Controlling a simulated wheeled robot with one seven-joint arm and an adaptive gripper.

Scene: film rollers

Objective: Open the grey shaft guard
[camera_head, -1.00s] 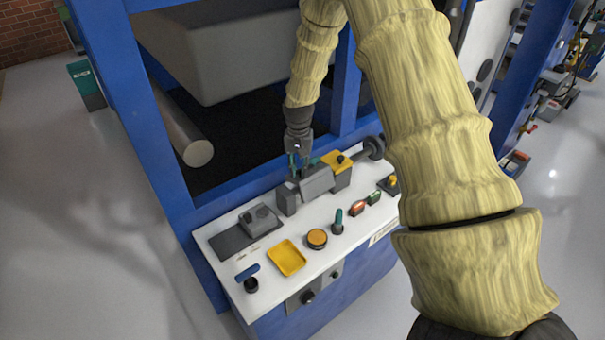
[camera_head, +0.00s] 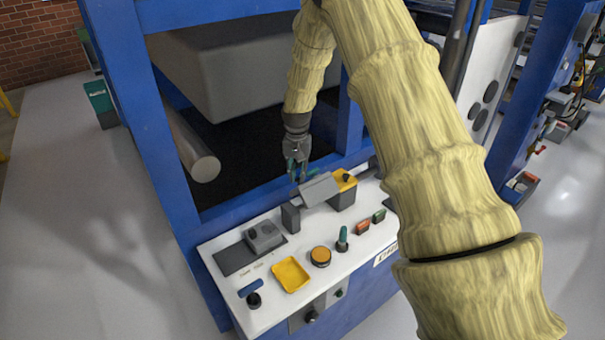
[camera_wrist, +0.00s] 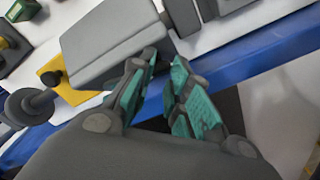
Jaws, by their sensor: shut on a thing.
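The grey shaft guard (camera_head: 320,189) is a tilted box-like cover on the white panel top, between a dark grey upright block (camera_head: 290,217) and a yellow-topped block (camera_head: 343,181). It also shows in the wrist view as a broad grey plate (camera_wrist: 112,38). My gripper (camera_head: 298,175) is at the guard's far edge, on the machine side, with its teal-padded fingers pointing down. In the wrist view my gripper (camera_wrist: 166,62) has its fingertips close together at the guard's edge. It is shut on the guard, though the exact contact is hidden.
The white panel (camera_head: 228,287) holds a yellow tray (camera_head: 291,274), an orange button (camera_head: 320,256), a green-handled switch (camera_head: 343,240) and a grey device (camera_head: 264,236). Blue frame posts (camera_head: 150,120) and a large roller (camera_head: 200,160) stand behind. Open floor lies to the left.

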